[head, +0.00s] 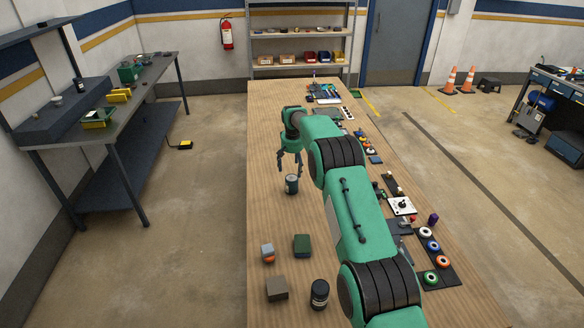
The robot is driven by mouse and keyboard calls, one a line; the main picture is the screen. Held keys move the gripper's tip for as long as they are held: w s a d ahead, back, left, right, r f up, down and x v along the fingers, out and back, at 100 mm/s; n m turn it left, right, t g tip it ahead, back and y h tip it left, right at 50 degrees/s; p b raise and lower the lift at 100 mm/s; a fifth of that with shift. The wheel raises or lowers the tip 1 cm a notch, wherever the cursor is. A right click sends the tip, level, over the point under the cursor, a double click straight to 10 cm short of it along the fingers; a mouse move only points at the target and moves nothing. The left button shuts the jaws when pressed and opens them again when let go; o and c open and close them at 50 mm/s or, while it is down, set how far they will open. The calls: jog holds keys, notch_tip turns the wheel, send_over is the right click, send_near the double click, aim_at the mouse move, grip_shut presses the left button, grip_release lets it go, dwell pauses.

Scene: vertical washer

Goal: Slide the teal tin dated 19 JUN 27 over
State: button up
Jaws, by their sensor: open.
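A small dark can-shaped tin (292,185) with a greyish-teal side stands upright on the wooden table (262,130). Its date print is too small to read, so I cannot tell from the print whether it is the 19 JUN 27 tin. My gripper (290,168) is open and points down right by this tin, with its fingers apart at about the tin's top edge. I cannot tell whether a finger touches it. A black tin (319,294) with a pale label band stands at the near end of the table, well away from my gripper.
Rings on a dark strip (447,272) and small parts line the right edge. The table's left strip is clear beside my gripper.

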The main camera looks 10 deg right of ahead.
aim_at(298, 220)
jog(key=shift+w+f, duration=0.25)
jog(key=shift+f, duration=2)
jog(key=shift+w+f, duration=0.3)
jog(key=shift+f, duration=1.95)
jog(key=shift+w+f, duration=0.25)
jog(key=shift+f, duration=2)
jog(key=c, duration=1.4)
jog(key=shift+s, duration=0.2)
jog(key=shift+s+p, duration=1.1)
jog(key=shift+s, duration=1.15)
jog(key=shift+s+d+p, duration=0.15)
jog(key=shift+s+p, duration=1)
jog(key=shift+s, duration=6.45)
jog(key=shift+f, duration=0.1)
